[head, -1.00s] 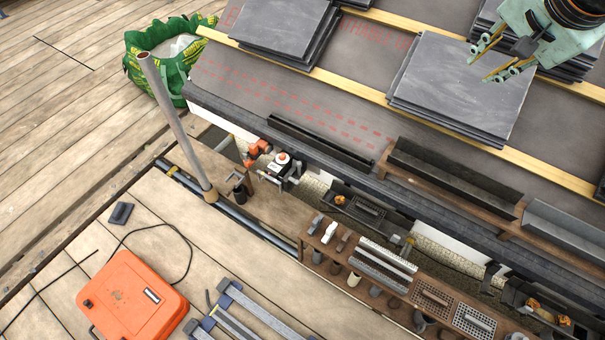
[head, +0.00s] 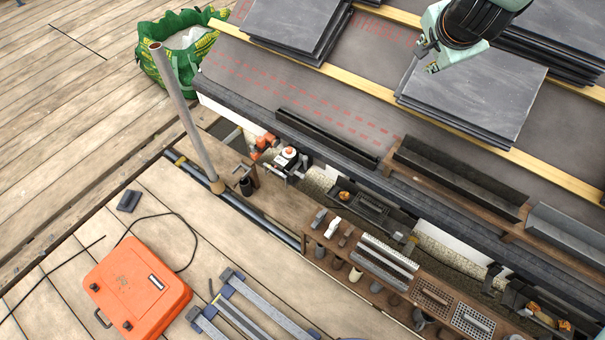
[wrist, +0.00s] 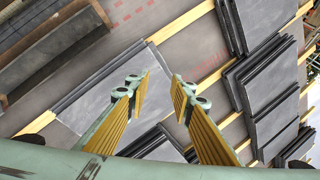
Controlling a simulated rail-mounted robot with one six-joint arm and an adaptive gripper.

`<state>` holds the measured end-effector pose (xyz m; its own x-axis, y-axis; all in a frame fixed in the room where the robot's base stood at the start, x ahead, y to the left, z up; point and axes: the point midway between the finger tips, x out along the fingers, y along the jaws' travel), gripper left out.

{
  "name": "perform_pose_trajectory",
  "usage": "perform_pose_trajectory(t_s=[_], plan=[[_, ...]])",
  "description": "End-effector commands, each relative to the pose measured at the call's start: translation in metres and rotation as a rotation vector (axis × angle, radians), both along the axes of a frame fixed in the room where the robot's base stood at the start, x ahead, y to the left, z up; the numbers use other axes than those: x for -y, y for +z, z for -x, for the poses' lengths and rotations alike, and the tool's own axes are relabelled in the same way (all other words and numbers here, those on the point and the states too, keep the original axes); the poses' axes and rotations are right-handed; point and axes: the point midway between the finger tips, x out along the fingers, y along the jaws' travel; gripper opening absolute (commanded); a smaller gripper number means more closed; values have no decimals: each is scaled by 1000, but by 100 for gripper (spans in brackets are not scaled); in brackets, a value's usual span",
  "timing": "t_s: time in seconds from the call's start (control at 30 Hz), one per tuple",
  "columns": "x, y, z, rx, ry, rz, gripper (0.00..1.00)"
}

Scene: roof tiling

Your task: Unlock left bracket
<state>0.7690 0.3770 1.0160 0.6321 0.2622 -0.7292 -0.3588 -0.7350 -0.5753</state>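My gripper (head: 429,58) is at the top right of the head view, above a stack of grey slates. In the wrist view my gripper (wrist: 160,95) has its two yellow-padded fingers apart, with nothing between them. Two dark brackets with small orange parts sit along the eaves. One bracket (head: 368,207) is near the middle, and another (head: 545,305) is at the lower right. An orange and white device (head: 287,158) stands farther left on the eaves. I cannot tell which of these is the left bracket or whether any is locked. My gripper is apart from all of them.
The slate stack (head: 470,90) lies under my gripper, and another (head: 295,25) lies to its left. Black gutter lengths (head: 460,178) run along the roof edge. A tool shelf (head: 375,262), upright pole (head: 178,115), orange case (head: 135,290) and green bag (head: 180,50) stand nearby.

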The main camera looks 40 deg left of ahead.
Motion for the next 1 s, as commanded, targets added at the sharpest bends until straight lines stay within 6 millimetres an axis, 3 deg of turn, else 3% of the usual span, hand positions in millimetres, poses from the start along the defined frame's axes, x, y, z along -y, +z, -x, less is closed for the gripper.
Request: perform_pose_trajectory(t_s=[0.5,1.0], plan=[[-83,-79,-26,33,-100,-96,22],[-153,-159,-29,76,-191,-186,22]])
